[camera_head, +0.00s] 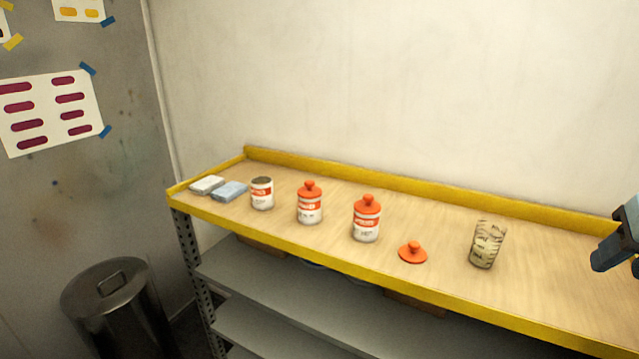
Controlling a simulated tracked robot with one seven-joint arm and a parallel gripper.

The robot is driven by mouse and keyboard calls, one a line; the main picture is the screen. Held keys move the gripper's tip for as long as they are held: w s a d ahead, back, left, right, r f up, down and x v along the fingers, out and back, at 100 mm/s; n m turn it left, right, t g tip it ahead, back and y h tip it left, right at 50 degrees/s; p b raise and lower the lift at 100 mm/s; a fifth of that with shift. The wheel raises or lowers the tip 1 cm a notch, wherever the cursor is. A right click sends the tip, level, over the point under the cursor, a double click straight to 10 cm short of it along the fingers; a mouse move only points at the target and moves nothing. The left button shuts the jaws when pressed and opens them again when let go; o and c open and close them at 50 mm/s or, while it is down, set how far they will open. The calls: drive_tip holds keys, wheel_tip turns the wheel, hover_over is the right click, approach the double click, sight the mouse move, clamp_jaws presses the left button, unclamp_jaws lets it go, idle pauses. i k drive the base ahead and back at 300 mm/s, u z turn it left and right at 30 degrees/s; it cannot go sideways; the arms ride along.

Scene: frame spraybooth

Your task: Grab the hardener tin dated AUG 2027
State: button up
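Three white tins with orange-red label bands stand upright in a row on the wooden shelf top (560,285). The left tin (262,194) has no orange lid and shows a dark top. The middle tin (310,205) and the right tin (366,221) each wear an orange knobbed lid. The print on all the tins is too small to read, so I cannot tell which is dated AUG 2027. My gripper (608,255) shows only partly at the right edge, above the shelf's right end and well away from the tins. Its opening is not clear.
A white block (207,185) and a blue block (230,191) lie at the left end. A yellow raised edge (420,190) runs along the back wall. A dark bin (115,305) stands lower left.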

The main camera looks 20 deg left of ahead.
sight(261, 186)
drive_tip(key=z, duration=0.35)
drive_tip(key=k, duration=1.45)
drive_tip(key=u, duration=1.35)
drive_tip(key=i, duration=1.25)
drive_tip(key=z, duration=0.05)
